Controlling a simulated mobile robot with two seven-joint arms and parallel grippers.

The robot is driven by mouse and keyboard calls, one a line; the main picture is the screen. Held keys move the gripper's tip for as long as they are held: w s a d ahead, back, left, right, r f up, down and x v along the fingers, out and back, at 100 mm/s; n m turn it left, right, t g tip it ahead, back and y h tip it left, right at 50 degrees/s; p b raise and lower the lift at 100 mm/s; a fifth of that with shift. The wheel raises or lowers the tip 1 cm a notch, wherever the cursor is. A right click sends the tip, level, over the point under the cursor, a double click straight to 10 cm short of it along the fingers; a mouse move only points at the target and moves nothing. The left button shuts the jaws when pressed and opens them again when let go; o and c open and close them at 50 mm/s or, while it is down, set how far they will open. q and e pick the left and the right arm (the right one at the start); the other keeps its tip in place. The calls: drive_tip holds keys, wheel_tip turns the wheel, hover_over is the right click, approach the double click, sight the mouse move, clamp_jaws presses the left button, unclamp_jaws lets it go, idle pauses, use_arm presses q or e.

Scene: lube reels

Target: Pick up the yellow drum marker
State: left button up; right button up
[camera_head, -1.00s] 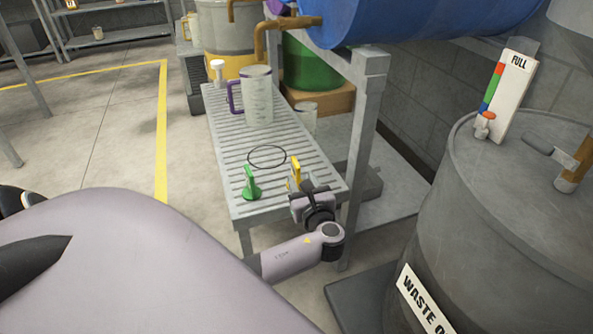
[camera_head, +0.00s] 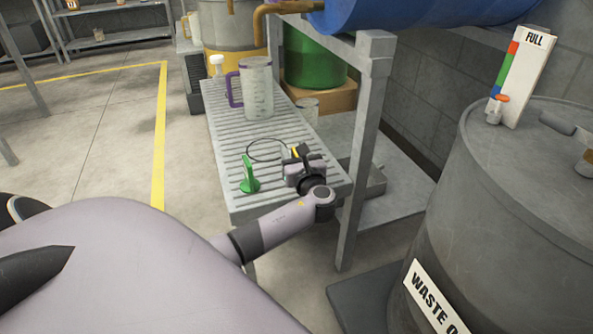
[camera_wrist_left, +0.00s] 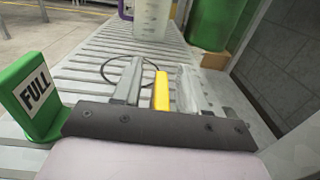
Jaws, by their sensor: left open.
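The yellow drum marker (camera_wrist_left: 161,92) stands on the slatted bench between the fingers of my left gripper (camera_wrist_left: 158,90) in the left wrist view. The fingers are open, one on each side of it, with a gap visible on the right. In the head view the gripper (camera_head: 296,155) hides most of the marker; only a little yellow (camera_head: 295,152) shows. A green marker (camera_head: 248,175) stands to the left on the bench; in the left wrist view its FULL label (camera_wrist_left: 33,92) faces me. My right gripper is not in view.
A clear jug with a purple handle (camera_head: 257,90) and a thin black ring (camera_head: 266,150) are on the slatted bench (camera_head: 226,140). A bench post (camera_head: 362,150) stands close right of my gripper. A grey waste-oil drum (camera_head: 490,200) stands at the right.

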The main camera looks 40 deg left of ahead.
use_arm(q)
clamp_jaws()
